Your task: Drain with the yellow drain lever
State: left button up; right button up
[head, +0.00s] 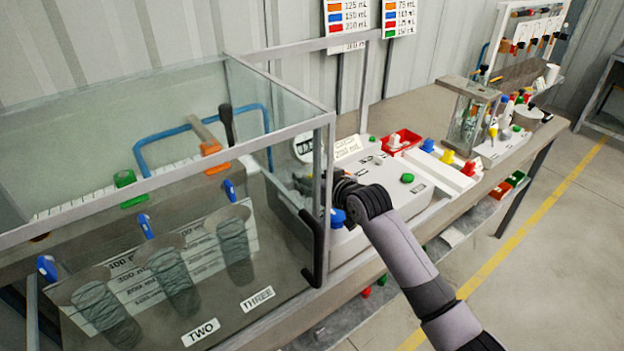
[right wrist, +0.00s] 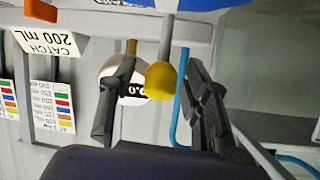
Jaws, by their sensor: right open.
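The yellow drain lever (right wrist: 162,76) shows in the right wrist view as a yellow knob on a pale stem. My right gripper (right wrist: 157,66) is open, with one finger on each side of the yellow knob. Gaps show between the knob and both fingers, and I cannot tell whether the knob is fully at fingertip depth. In the head view my right gripper (head: 308,181) is beside the right end of the glass tank, partly behind its corner post. The yellow lever cannot be made out there. My left gripper is not in view.
The glass tank (head: 326,122) holds several clear cylinders with blue levers above. A blue knob (head: 338,217) is just below my right wrist. A "CATCH 200 mL" sign (head: 348,148) stands behind the white housing (head: 425,190). A round display (right wrist: 130,88) is behind the lever.

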grip_shut()
dwell(0.5)
dwell(0.3)
